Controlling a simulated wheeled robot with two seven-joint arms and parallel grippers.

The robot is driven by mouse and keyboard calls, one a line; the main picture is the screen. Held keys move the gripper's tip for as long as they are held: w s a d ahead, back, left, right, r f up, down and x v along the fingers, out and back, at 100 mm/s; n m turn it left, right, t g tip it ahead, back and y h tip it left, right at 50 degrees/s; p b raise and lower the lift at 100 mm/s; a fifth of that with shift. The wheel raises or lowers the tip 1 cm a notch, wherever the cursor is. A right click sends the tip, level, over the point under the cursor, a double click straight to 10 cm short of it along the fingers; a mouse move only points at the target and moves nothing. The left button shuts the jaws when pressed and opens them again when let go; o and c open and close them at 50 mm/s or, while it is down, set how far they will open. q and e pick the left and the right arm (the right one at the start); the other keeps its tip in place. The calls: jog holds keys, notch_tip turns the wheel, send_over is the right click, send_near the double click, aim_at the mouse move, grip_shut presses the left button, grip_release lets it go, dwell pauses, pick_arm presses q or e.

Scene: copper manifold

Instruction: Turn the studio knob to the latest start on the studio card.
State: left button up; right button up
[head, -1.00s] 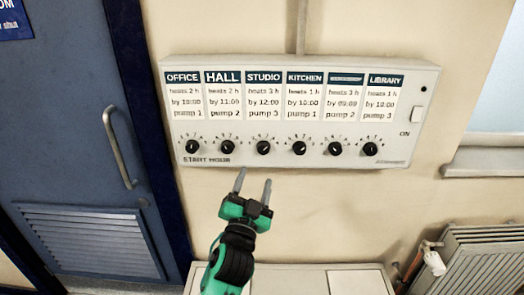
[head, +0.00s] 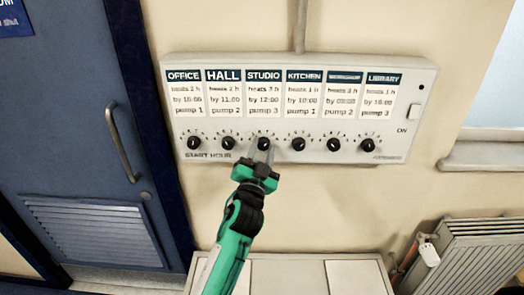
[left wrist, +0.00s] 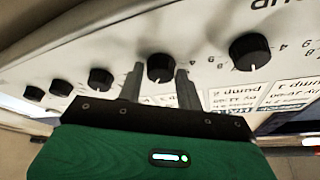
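The studio card (head: 263,95) is the third from the left on the wall panel and reads "heats 3 h, by 12:00, pump 3". The black studio knob (head: 263,143) is below it; it also shows in the left wrist view (left wrist: 160,67). Its pointer setting is too small to read. My left gripper (head: 262,148) reaches up to this knob from below. In the left wrist view its two fingers (left wrist: 159,75) stand apart, one on each side of the knob. I cannot tell whether they touch it. My right gripper is not in view.
The hall knob (head: 228,143) and kitchen knob (head: 298,144) sit close on either side. A blue door (head: 75,130) stands left, a radiator (head: 480,255) lower right. A pale cabinet top (head: 290,277) is below.

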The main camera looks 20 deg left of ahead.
pick_arm(q)
jog(key=c, duration=0.5)
jog(key=shift+r+m+p, duration=0.2)
jog(key=shift+m+p, duration=0.3)
jog(key=shift+p, duration=0.35)
jog(key=m+h+p, duration=0.1)
jog(key=m+p, duration=0.1)
jog(key=m+g+h+p, duration=0.1)
jog(key=m+p, duration=0.2)
jog(key=shift+a+r, duration=0.1)
jog(key=shift+r, duration=0.05)
jog(key=shift+f+m+g+h+p, duration=0.25)
jog(key=shift+m+h+p, duration=0.25)
jog(key=shift+m+p, duration=0.5)
jog(key=o, duration=1)
jog(key=shift+c, duration=0.2)
jog(key=shift+s, duration=0.15)
